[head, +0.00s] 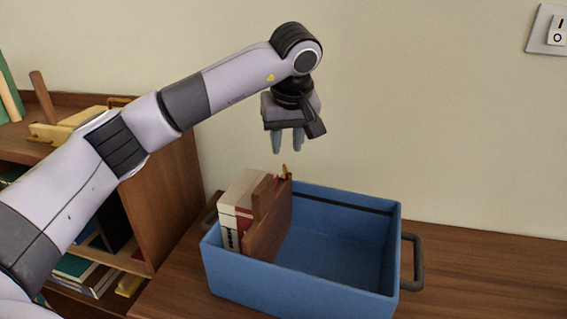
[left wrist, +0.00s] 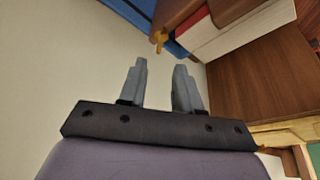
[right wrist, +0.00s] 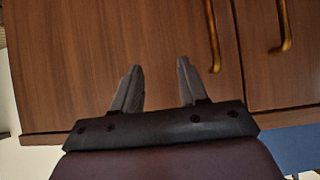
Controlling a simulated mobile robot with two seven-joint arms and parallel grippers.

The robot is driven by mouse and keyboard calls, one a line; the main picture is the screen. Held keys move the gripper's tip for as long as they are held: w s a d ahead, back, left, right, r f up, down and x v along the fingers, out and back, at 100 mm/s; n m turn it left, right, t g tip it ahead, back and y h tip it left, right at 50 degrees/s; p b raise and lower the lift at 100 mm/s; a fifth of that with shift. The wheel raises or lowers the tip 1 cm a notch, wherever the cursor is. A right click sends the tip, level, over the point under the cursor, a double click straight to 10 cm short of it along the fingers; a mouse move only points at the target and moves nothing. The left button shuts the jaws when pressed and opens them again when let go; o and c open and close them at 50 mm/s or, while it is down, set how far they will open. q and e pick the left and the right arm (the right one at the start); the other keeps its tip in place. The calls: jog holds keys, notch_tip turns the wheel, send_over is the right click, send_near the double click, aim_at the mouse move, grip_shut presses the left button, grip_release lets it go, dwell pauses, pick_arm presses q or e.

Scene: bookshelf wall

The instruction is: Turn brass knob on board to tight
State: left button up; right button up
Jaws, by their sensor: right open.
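A brown wooden board (head: 266,222) stands upright in a blue crate (head: 300,285), against some books. A small brass knob (head: 285,171) shows at the board's top far end. In the left wrist view the knob (left wrist: 158,40) sits at the edge of the board (left wrist: 178,12), above the fingers. My left gripper (head: 289,148) points down over the knob, apart from it. Its fingers (left wrist: 160,72) are open with nothing between them. My right gripper (right wrist: 158,75) is open and empty, facing wooden cabinet doors; it is out of the head view.
Books (head: 235,205) fill the crate's left side; its right side is empty. The crate has a dark handle (head: 415,262) and stands on a wooden top (head: 480,275). A bookshelf (head: 165,190) is at left. A wall switch (head: 550,30) is at upper right.

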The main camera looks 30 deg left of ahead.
aim_at(285, 166)
pick_arm(q)
jog(key=x, duration=0.7)
jog(key=shift+p, duration=0.3)
jog(key=shift+c, duration=0.3)
grip_shut()
